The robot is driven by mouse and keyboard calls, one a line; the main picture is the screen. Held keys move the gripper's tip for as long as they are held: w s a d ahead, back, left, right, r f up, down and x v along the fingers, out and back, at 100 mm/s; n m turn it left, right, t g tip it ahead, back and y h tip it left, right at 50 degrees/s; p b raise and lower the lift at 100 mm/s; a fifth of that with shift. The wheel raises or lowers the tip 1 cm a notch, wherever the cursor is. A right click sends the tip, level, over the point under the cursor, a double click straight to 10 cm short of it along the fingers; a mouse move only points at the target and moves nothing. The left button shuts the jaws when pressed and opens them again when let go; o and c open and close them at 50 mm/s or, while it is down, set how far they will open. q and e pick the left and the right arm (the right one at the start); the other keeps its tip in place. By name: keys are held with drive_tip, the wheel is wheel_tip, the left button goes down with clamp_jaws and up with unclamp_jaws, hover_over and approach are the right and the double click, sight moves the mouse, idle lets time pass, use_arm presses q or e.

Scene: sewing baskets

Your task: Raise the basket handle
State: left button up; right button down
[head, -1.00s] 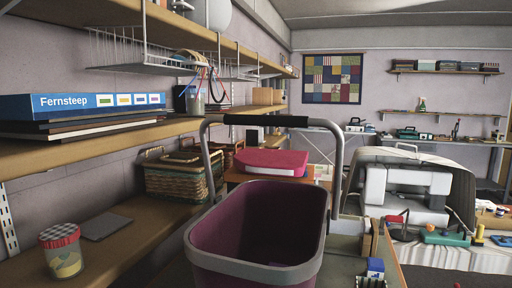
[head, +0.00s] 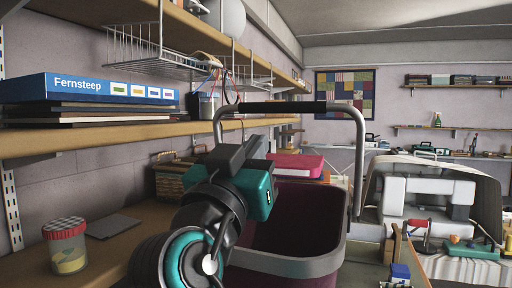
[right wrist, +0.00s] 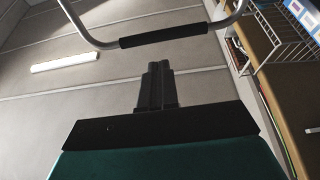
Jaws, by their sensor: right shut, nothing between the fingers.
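The basket (head: 330,262) is a deep maroon bin with a grey rim, low in the middle of the head view. Its grey handle with a black grip (head: 295,107) stands upright above the rim. The handle also crosses the top of the right wrist view (right wrist: 165,35). My right gripper (head: 252,148), teal and black, is in front of the basket's left side and hides part of it. Its fingers, seen in the right wrist view (right wrist: 156,85), are shut and empty, with a visible gap to the grip. My left gripper is not in view.
A wooden shelf at left holds a blue Fernsteep box (head: 100,88). A jar with a checked lid (head: 67,246) stands on the lower shelf. A wicker basket (head: 169,180) is partly hidden by my arm. A sewing machine (head: 425,200) stands at right.

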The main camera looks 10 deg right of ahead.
sight(282, 111)
drive_tip(key=p+x, duration=0.2)
drive_tip(key=x, duration=0.8)
drive_tip(key=shift+r, duration=0.1)
drive_tip(key=shift+w+d+r, duration=0.15)
drive_tip(key=shift+w+d, duration=0.2)
drive_tip(key=shift+w, duration=0.15)
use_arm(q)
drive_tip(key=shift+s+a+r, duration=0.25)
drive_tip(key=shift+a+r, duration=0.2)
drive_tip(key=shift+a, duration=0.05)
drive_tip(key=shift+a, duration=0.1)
use_arm(e)
drive_tip(key=shift+d, duration=0.1)
